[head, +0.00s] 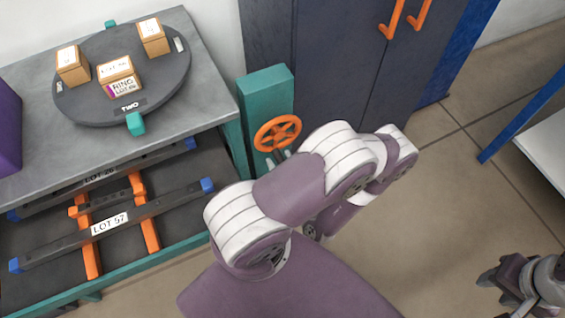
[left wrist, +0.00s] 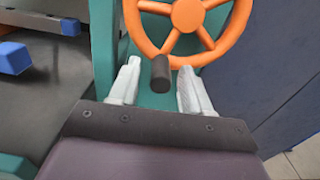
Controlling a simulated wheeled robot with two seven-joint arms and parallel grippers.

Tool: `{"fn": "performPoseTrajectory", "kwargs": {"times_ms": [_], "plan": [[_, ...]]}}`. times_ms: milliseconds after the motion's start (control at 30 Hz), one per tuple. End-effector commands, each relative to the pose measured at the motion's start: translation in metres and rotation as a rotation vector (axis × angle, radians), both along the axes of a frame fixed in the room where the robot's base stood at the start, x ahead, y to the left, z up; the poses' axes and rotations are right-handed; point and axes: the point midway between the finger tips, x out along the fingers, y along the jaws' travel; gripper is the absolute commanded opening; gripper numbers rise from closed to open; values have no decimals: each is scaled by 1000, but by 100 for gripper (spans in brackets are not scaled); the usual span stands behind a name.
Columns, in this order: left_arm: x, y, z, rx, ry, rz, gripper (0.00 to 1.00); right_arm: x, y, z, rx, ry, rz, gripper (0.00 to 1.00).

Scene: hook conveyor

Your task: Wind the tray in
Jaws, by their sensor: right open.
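An orange handwheel (head: 277,133) is mounted on a teal post (head: 266,88) beside the bench. It also shows in the left wrist view (left wrist: 188,14), with a dark handle knob (left wrist: 160,73) at its lower rim. My left gripper (head: 278,158) is just below the wheel. Its two pale fingers are apart, with the knob between their tips and a visible gap on each side. The tray (head: 45,283), a dark bed with teal edges, lies low at the left under the bench top. My right gripper (head: 512,281) is open and empty over the floor at lower right.
On the tray lie dark bars with blue ends, labelled LOT 57 (head: 150,222) and LOT 26 (head: 60,199), and an orange frame (head: 149,232). A dark turntable (head: 165,85) with small boxes stands on the bench. A dark cabinet (head: 340,60) stands behind the wheel.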

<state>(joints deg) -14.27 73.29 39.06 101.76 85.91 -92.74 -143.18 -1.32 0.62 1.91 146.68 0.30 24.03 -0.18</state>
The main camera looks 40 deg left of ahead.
Motion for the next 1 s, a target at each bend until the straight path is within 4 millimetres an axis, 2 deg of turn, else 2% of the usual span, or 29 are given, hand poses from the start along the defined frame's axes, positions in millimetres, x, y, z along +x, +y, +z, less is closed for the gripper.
{"fn": "performPoseTrajectory", "kwargs": {"times_ms": [133,267,533,700,1000], "plan": [[-1,-7,0,2,1,-5,48,0,0,-1,0,0,0,43],[-7,-27,-1,0,0,-10,48,0,0,-3,0,0,0,43],[-28,-86,-2,-2,-3,-9,48,0,0,-10,0,0,0,43],[-38,-112,-1,-1,-2,-4,48,0,0,-12,0,0,0,43],[-42,-120,0,0,0,1,48,0,0,-12,0,0,0,43]]}}
